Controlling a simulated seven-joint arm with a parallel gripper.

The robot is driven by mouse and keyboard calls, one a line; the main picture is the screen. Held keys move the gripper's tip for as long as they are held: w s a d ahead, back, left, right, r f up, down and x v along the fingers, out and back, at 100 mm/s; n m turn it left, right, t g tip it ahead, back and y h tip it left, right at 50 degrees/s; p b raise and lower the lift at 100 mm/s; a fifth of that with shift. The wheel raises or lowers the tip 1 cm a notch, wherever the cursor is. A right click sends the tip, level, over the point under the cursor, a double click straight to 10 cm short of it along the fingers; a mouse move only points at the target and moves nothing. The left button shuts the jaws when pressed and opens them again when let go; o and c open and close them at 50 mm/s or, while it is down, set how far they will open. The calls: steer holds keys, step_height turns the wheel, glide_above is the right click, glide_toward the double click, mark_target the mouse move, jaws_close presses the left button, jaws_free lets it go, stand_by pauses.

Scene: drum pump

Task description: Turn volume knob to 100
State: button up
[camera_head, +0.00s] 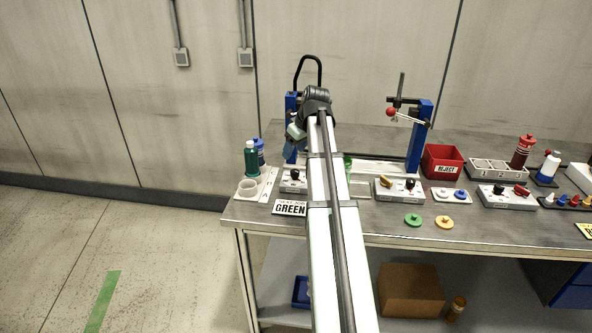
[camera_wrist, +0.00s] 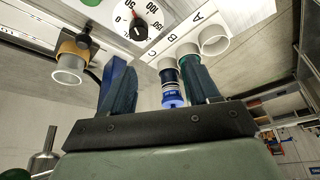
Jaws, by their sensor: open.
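The volume dial (camera_wrist: 122,20) is a white round plate near the top of the wrist view, printed with numbers including 0, 100 and 150. The black volume knob (camera_wrist: 138,31) sits on it; a small red mark shows on the knob, but I cannot tell its exact reading. My gripper (camera_wrist: 160,72) is open, its two dark fingers apart and apart from the knob. A blue bottle (camera_wrist: 170,85) shows beyond the gap between the fingers, not clearly held. In the head view my gripper (camera_head: 294,136) is over the back left of the bench; my arm hides the dial there.
White round cups (camera_wrist: 214,40) stand by the letters A, B and C. An orange-collared nozzle (camera_wrist: 72,60) is at left. On the bench (camera_head: 390,228) are a green bottle (camera_head: 251,158), a GREEN sign (camera_head: 290,208), switch boxes (camera_head: 399,188) and a red REJECT bin (camera_head: 442,161).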

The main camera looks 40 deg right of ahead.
mark_target(295, 171)
steer(key=s+d+r, duration=0.2)
steer(key=d, duration=0.2)
steer(key=x, duration=1.4)
steer(key=shift+s, duration=0.15)
steer(key=shift+c, duration=0.2)
steer(key=c, duration=1)
steer(key=shift+a, duration=0.1)
